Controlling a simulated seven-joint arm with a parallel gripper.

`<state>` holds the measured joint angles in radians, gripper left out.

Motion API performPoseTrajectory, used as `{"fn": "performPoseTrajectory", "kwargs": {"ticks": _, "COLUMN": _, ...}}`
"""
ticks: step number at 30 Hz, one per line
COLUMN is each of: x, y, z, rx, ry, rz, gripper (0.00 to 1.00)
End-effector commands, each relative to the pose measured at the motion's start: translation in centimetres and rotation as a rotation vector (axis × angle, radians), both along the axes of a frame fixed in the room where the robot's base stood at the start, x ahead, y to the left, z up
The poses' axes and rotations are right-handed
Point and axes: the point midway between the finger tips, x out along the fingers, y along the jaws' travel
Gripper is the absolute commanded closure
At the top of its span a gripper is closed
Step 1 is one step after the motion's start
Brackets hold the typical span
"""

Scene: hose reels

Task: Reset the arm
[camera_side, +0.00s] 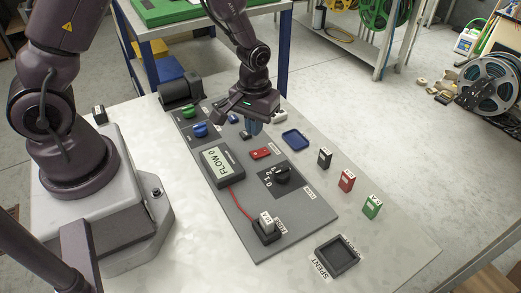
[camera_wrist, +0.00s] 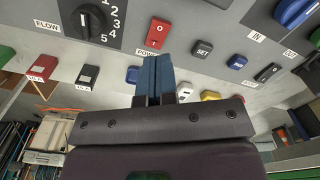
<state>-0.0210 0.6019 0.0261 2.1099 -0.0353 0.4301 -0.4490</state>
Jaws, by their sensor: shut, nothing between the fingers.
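In the side view my gripper (camera_side: 254,126) hangs over the far part of the grey control panel (camera_side: 240,206), pointing down. In the wrist view its two blue fingers (camera_wrist: 156,78) are together with nothing between them. In that view the fingertips appear just below the red power switch (camera_wrist: 157,33), beside the black SET button (camera_wrist: 201,50). I cannot tell their height above the panel. The black flow dial (camera_wrist: 92,22) is at upper left, and the blue IN knob (camera_wrist: 293,12) is at upper right. The gripper hides part of the panel in the side view.
The flow display box (camera_side: 222,166) stands on the panel, with a red cable to a socket (camera_side: 267,230). Black (camera_side: 324,158), red (camera_side: 346,181) and green (camera_side: 371,207) blocks stand to the right. A blue tray (camera_side: 295,140) and the SPENT tray (camera_side: 337,256) lie on the table.

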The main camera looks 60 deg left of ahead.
Motion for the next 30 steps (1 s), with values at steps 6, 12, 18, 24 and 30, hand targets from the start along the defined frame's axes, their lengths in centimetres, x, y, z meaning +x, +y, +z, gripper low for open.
{"fn": "performPoseTrajectory", "kwargs": {"ticks": 6, "x": -0.6, "y": 0.0, "z": -0.1, "rx": -0.003, "ry": 0.031, "rz": -0.046, "gripper": 1.00}}
{"fn": "performPoseTrajectory", "kwargs": {"ticks": 12, "x": -3.8, "y": -0.4, "z": 3.7, "rx": -0.019, "ry": 0.101, "rz": -0.204, "gripper": 1.00}}
{"fn": "performPoseTrajectory", "kwargs": {"ticks": 18, "x": -6.0, "y": -0.8, "z": 10.5, "rx": -0.014, "ry": 0.032, "rz": -0.336, "gripper": 1.00}}
{"fn": "performPoseTrajectory", "kwargs": {"ticks": 24, "x": -9.2, "y": -1.1, "z": 16.9, "rx": 0.016, "ry": -0.095, "rz": -0.446, "gripper": 1.00}}
{"fn": "performPoseTrajectory", "kwargs": {"ticks": 30, "x": -12.5, "y": -1.3, "z": 21.8, "rx": 0.067, "ry": -0.257, "rz": -0.510, "gripper": 1.00}}
